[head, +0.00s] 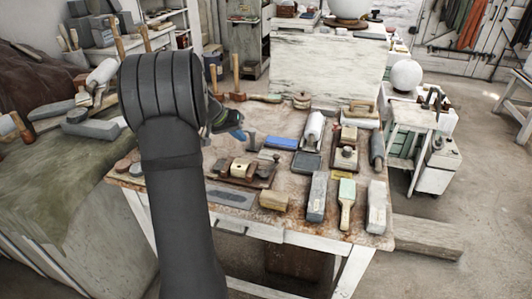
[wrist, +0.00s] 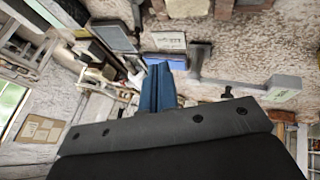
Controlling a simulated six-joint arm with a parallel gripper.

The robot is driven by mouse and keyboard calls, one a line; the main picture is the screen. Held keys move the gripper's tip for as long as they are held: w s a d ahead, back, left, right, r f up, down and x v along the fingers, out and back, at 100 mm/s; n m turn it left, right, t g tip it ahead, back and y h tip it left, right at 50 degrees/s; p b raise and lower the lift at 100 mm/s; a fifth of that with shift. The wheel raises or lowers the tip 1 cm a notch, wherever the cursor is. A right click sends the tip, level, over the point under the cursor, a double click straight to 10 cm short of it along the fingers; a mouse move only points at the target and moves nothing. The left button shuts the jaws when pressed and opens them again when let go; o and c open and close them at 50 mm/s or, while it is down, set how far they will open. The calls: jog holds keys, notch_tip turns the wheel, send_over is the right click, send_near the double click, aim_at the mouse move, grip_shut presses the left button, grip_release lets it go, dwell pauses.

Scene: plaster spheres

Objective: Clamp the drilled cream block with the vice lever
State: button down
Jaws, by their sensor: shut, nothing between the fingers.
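My gripper (head: 230,127) has blue fingers and is above the back left part of the worktable, partly behind my dark arm. In the wrist view its blue fingers (wrist: 158,88) are together with nothing between them. A cream block (head: 241,167) sits on a dark wooden fixture (head: 262,178) on the table, in front of and below my gripper, apart from it. This may be the drilled block in its vice. A hole and the lever are too small to tell. A second cream block (head: 345,157) sits on another wooden base to the right.
The worktable (head: 160,172) is crowded. A wooden block (head: 273,200) is near the front edge.

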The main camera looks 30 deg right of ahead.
jog(key=x, duration=0.9)
jog(key=shift+s+f, duration=0.1)
jog(key=shift+f, duration=0.1)
jog(key=s+d, duration=0.1)
jog(key=d+f, duration=0.1)
jog(key=shift+s+d, duration=0.35)
jog(key=shift+d, duration=0.05)
jog(key=shift+s+d, duration=0.3)
jog(key=shift+d, duration=0.1)
